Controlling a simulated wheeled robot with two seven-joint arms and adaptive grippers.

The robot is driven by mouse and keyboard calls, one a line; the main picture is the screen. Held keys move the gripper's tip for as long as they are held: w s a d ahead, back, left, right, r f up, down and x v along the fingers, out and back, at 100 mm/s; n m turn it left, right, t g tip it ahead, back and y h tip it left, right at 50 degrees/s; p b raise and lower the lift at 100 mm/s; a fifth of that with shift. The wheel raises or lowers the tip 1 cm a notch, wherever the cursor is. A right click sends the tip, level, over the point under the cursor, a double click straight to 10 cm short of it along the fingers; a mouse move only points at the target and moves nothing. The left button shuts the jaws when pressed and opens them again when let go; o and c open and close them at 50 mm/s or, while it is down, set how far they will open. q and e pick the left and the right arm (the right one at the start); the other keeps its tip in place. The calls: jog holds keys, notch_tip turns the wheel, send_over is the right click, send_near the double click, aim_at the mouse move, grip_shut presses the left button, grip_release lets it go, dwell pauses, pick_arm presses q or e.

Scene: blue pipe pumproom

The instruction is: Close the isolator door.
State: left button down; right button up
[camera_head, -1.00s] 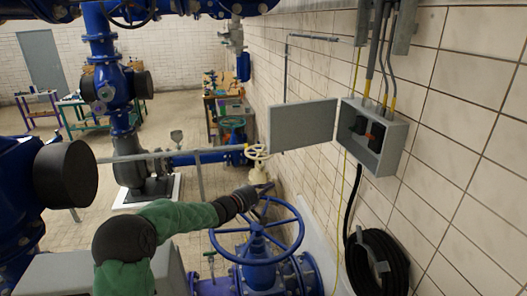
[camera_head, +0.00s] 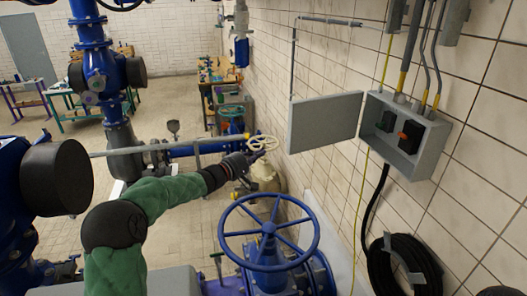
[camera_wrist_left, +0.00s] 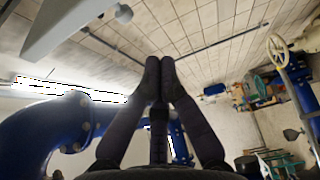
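The isolator box (camera_head: 432,147) is a grey enclosure on the tiled wall at the right in the head view. Its black and orange-red switches show inside. The isolator door (camera_head: 325,121) is a flat grey panel standing wide open to the left of the box. My left gripper (camera_head: 260,155) is below and left of the door's lower left corner, apart from it in the picture. In the left wrist view the gripper's dark fingers (camera_wrist_left: 160,68) are together at the tips with nothing seen between them. My right gripper is not seen.
A cream handwheel (camera_head: 263,143) is right by the left gripper in the picture. A black hose coil (camera_head: 402,262) hangs under the box. Conduits (camera_head: 436,55) run above it.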

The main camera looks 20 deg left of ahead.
pick_arm(q)
jog(key=w+d+p, duration=0.2)
jog(key=w+d, duration=0.3)
jog(key=d, duration=0.2)
dwell(0.6)
jog(key=shift+s+d, duration=0.1)
jog(key=shift+d, duration=0.05)
